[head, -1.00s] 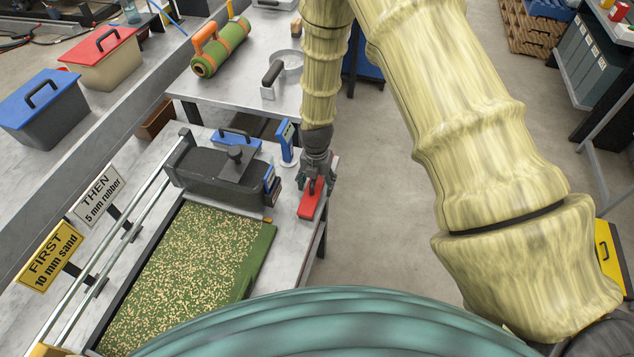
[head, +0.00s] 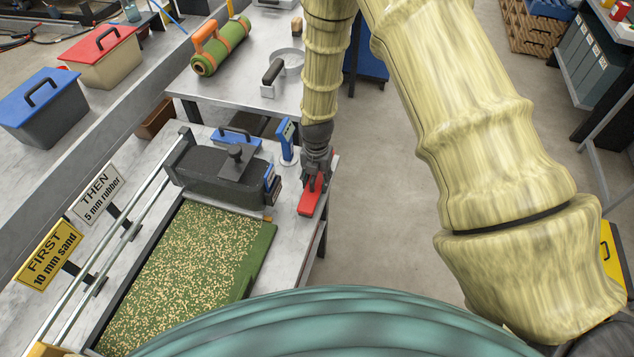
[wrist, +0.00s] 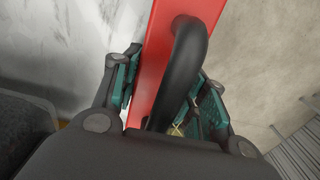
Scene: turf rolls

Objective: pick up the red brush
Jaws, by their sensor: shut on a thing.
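The red brush (head: 309,200) is at the right edge of the grey workbench, a long red block with a black loop handle. In the wrist view the red block (wrist: 155,60) runs up the picture and its black handle (wrist: 183,75) arches over it. My gripper (head: 313,183) is over the brush, pointing down. In the wrist view my gripper (wrist: 160,95) has its teal-padded fingers on both sides of the brush, shut on it. The underside of the brush is hidden, so I cannot tell whether it still touches the bench.
A dark spreader box (head: 215,175) on rails and a speckled green turf panel (head: 185,270) lie left of the brush. A blue upright device (head: 286,140) stands close to my gripper. Open floor (head: 375,210) lies to the right of the bench.

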